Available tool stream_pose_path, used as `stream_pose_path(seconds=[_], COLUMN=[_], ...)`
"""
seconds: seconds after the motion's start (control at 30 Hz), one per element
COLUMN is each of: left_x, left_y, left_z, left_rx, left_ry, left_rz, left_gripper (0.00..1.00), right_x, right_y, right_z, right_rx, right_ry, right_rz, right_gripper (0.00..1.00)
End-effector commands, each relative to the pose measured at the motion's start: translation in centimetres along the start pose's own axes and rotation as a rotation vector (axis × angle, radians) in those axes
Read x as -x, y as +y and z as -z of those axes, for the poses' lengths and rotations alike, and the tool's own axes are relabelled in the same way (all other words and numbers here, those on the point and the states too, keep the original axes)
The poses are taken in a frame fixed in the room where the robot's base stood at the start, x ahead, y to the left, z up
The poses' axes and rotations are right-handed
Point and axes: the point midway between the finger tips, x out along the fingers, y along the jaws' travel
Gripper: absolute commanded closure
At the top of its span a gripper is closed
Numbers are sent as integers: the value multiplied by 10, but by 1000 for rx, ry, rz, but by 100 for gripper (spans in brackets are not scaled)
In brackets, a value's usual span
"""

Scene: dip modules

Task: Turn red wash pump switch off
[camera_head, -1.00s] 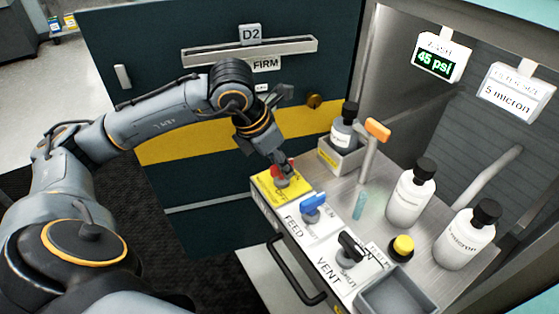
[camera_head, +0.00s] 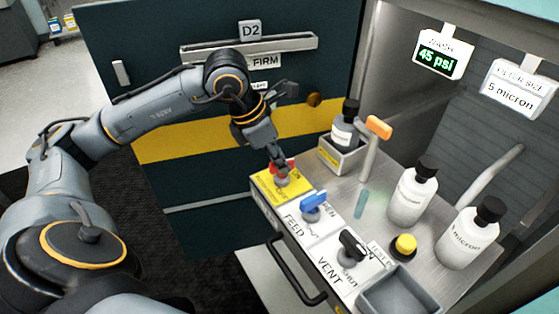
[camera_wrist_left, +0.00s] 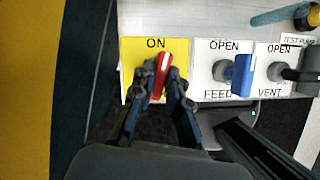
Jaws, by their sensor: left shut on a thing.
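The red wash pump switch (camera_wrist_left: 162,74) stands on a yellow plate (camera_wrist_left: 132,49) marked ON at its top edge. In the left wrist view the red handle tilts a little to the right of upright, its white-marked end toward ON. My left gripper (camera_wrist_left: 160,84) is shut on the red handle, a finger on each side. In the head view the red switch (camera_head: 283,167) shows under my left gripper (camera_head: 280,168), which partly hides it. The lower part of the plate is hidden by the fingers in the wrist view. My right gripper is not in view.
The blue FEED switch (camera_head: 313,200) and the black VENT switch (camera_head: 351,246) stand beside the red one. A yellow button (camera_head: 404,244), white bottles (camera_head: 413,192) and an orange-handled valve (camera_head: 378,127) stand on the metal counter. A grey tray (camera_head: 398,293) is at the front.

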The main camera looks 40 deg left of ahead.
Motion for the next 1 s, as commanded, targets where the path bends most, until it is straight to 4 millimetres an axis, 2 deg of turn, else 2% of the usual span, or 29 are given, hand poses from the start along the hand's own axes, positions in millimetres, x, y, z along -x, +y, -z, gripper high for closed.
stream_pose_path(seconds=[0.17,0.6,1.0], left_x=[0,1,0], left_y=[2,4,5], left_z=[-1,-2,-3], left_rx=[-152,-513,-698], left_ry=[-2,-3,-2], left_rz=[64,212,287], left_gripper=[100,100,100], right_x=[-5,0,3], right_y=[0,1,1], right_z=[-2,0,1], right_rx=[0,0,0], right_ry=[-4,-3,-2], right_rz=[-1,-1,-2], right_gripper=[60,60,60])
